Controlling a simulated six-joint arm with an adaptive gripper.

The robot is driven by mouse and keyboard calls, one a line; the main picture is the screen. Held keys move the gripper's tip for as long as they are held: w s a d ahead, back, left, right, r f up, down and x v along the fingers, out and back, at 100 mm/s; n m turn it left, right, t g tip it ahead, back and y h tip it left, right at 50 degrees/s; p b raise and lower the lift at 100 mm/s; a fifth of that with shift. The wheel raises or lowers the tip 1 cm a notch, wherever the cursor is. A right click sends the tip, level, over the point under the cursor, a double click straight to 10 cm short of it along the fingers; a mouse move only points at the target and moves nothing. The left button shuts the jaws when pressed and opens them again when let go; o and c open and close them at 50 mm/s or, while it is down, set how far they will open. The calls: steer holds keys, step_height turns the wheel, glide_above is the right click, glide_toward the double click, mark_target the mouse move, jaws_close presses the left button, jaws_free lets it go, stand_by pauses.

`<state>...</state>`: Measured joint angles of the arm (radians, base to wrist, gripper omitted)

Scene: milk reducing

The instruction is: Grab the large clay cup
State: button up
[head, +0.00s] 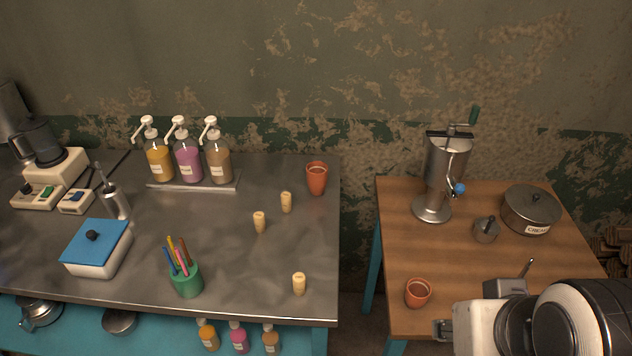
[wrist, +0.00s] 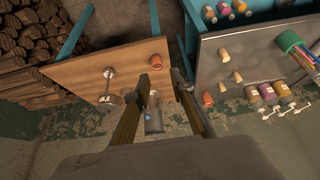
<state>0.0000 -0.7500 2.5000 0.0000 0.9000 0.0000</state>
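Two reddish clay cups are in view. One cup (head: 316,180) stands upright at the back right of the steel counter; it looks the larger, being taller in the picture though farther away. It also shows in the wrist view (wrist: 208,99). The other clay cup (head: 417,295) stands near the front left of the wooden table and also shows in the wrist view (wrist: 139,58). My gripper (wrist: 163,82) is open and empty, its two dark fingers apart. It is above the wooden table side, touching neither cup.
On the wooden table (head: 400,240) are a metal press (head: 445,170), a lidded pot (head: 531,208) and a small metal pot (head: 486,230). Pump bottles (head: 188,163) stand left of the counter cup, with small tan pieces (head: 286,202) in front of it. A gap separates counter and table.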

steer(key=o, duration=0.9)
steer(key=n+t+y, duration=0.2)
steer(key=t, duration=0.5)
glide_above(317, 180)
steer(key=s+d, duration=0.8)
steer(key=s, duration=0.2)
step_height(317, 180, down, 6)
steer(key=shift+w+a+f+t+y, duration=0.15)
steer(key=shift+w+a+f+t, duration=0.6)
steer(key=shift+f, duration=1)
steer(key=shift+w+a+f+t+y, duration=0.2)
steer(key=shift+w+a+f+t, duration=0.2)
steer(key=shift+w+a+f, duration=1.05)
steer(key=shift+w+a+f+t+y, duration=0.15)
steer(key=shift+w+a+f+t, duration=0.55)
steer(key=shift+f, duration=1.3)
steer(key=shift+s+a, duration=0.1)
steer(key=shift+a, duration=0.1)
steer(key=shift+x, duration=1.25)
